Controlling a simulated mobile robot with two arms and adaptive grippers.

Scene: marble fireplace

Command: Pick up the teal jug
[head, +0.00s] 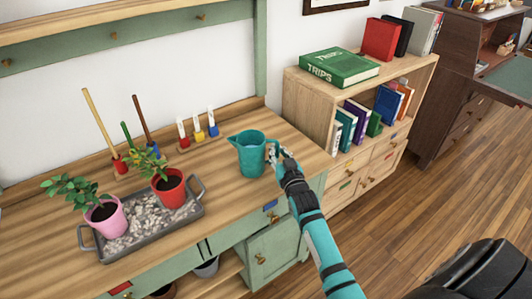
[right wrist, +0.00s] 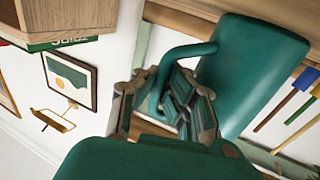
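The teal jug (head: 251,153) stands upright near the right end of the wooden bench top, its spout to the left and its handle to the right. My right gripper (head: 280,157) is at the handle side. In the right wrist view the jug (right wrist: 252,70) appears tilted and large, with its handle (right wrist: 185,52) reaching in between the fingers of my right gripper (right wrist: 163,108). The fingers stand apart, one on each side of the handle; firm contact does not show. My left gripper is in neither view.
A grey tray (head: 113,254) holds two potted plants, left of the jug. Small hand tools (head: 198,130) stand in a rack behind it. A bookshelf (head: 309,98) with a green book (head: 339,68) on top stands at the right. Bench top between tray and jug is clear.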

